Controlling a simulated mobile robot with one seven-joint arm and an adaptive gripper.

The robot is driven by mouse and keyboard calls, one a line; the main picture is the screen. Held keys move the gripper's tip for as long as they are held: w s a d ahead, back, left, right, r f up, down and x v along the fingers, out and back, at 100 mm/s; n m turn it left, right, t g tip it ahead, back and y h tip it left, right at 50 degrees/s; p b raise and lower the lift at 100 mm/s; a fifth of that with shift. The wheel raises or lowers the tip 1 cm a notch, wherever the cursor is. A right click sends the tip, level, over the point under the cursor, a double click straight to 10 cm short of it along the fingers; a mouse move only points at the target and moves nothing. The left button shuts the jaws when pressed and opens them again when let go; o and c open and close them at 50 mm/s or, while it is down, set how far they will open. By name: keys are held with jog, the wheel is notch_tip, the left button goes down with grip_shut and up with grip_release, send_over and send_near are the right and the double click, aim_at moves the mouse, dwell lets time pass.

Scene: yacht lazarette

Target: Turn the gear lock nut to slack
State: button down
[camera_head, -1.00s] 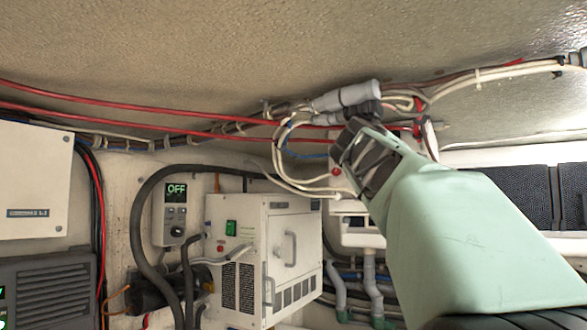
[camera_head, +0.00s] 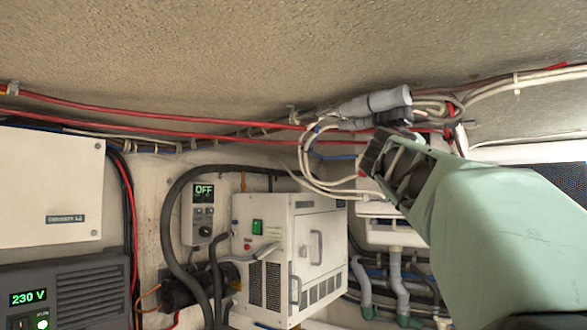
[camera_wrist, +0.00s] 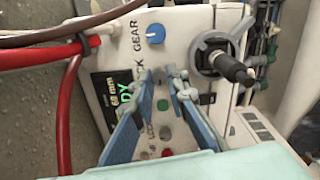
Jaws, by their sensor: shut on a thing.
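A white box (camera_wrist: 180,30) fills the middle of the wrist view. A blue knob (camera_wrist: 155,33) with a pale mark sits on it beside the lettering GEAR. The lettering LOCK also shows, partly covered. I cannot tell for sure which part is the lock nut. My gripper (camera_wrist: 162,76) has its two blue fingers over the box face, tips just short of the blue knob. In the head view my gripper (camera_head: 375,150) reaches up to the cable-crowded corner, hiding much of the box.
A grey fitting with a black end (camera_wrist: 235,65) stands right of the fingers. Red cables (camera_wrist: 64,110) run along the left. In the head view, a white cabinet (camera_head: 305,250), a controller reading OFF (camera_head: 203,210) and looped white cables (camera_head: 308,160) are near my arm.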

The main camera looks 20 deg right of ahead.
jog(key=shift+r+n+p, duration=0.1)
jog(key=shift+n+p, duration=0.25)
jog(key=shift+n, duration=0.75)
jog(key=c, duration=1.9)
grip_release()
